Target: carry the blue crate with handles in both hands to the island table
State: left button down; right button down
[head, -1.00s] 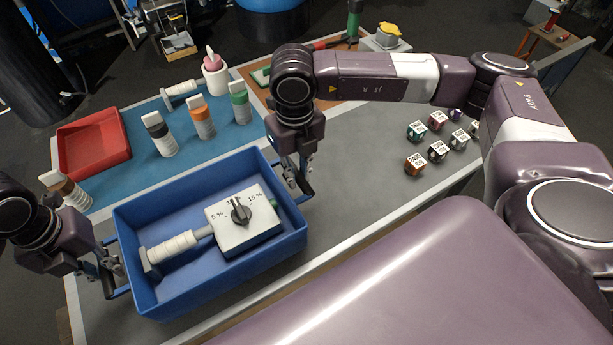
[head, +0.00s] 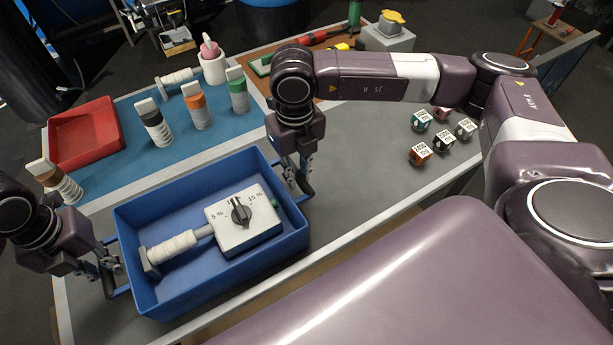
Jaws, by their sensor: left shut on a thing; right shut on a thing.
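The blue crate (head: 215,282) is in the lower left of the head view, over the grey part of the table. It holds a white box with a black dial (head: 243,222) and a white ribbed cylinder (head: 173,247). My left gripper (head: 116,276) is shut on the handle at the crate's left end. My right gripper (head: 302,184) is shut on the handle at its right end. The crate looks about level. Its underside is hidden, so any gap to the table cannot be seen.
On the table (head: 380,140), beyond the crate, are a red tray (head: 88,135), a brown-banded bottle (head: 58,180), and black (head: 154,122), orange (head: 197,107) and green (head: 238,92) ones. Several labelled cubes (head: 444,140) lie to the right. Grey tabletop between them and the crate is clear.

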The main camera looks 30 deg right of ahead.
pick_arm(q)
jog(key=c, duration=1.9)
grip_release()
jog(key=shift+f, duration=0.1)
pick_arm(e)
jog(key=c, duration=1.9)
grip_release()
jog(key=shift+f, duration=0.1)
pick_arm(q)
notch_tip(320, 180, up, 8)
jog(key=shift+f, duration=0.1)
pick_arm(e)
jog(key=shift+r, duration=0.3)
notch_tip(320, 180, up, 11)
jog(key=shift+r, duration=0.2)
